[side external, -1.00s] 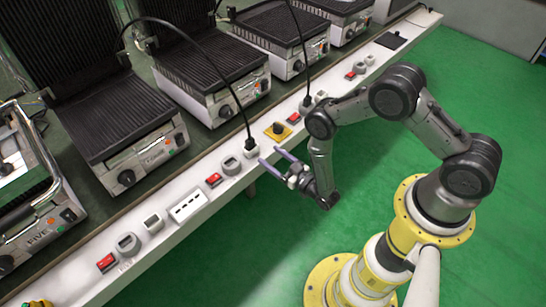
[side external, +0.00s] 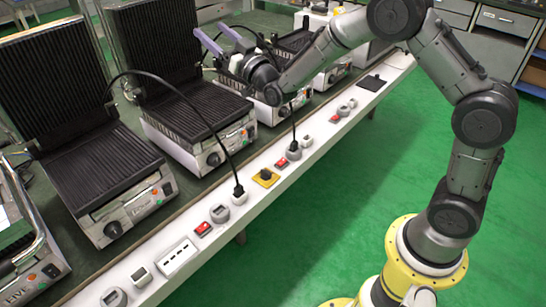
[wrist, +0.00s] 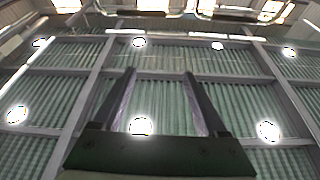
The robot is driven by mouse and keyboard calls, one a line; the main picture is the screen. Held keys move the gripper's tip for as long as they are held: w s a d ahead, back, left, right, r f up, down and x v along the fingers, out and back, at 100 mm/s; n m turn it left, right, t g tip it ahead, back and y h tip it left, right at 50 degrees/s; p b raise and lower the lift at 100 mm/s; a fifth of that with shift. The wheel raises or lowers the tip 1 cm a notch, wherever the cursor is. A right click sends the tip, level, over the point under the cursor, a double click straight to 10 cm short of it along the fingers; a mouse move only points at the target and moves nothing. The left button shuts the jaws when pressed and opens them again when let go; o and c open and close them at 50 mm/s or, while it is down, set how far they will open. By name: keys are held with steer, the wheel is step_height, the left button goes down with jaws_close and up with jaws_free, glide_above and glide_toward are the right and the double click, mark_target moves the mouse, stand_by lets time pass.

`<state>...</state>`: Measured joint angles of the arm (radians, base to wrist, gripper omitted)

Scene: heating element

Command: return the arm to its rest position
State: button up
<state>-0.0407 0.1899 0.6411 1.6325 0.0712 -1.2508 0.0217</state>
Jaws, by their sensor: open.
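My gripper (side external: 222,44) is raised above the row of grills in the side external view, its two fingers spread apart and pointing up and to the left. In the wrist view my gripper (wrist: 160,88) shows its two fingers apart with nothing between them, facing the ceiling with its bright lamps. My arm is bent high over the floor on the right. No object is held.
Open contact grills (side external: 90,175) stand in a row on the bench. The green floor (side external: 330,220) is clear.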

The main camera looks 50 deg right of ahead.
steer(key=s+r+g, duration=0.2)
steer(key=s+r, duration=0.6)
steer(key=r, duration=0.3)
steer(key=s+r+g, duration=0.1)
steer(key=s+g, duration=0.2)
steer(key=s, duration=0.9)
steer(key=s+d+f+n+g, duration=0.1)
steer(key=s+f+g, duration=1)
steer(key=s+f, duration=0.9)
steer(key=s, duration=0.4)
steer(key=shift+f+y, duration=0.15)
steer(key=shift+y, duration=0.25)
steer(key=shift+w, duration=0.1)
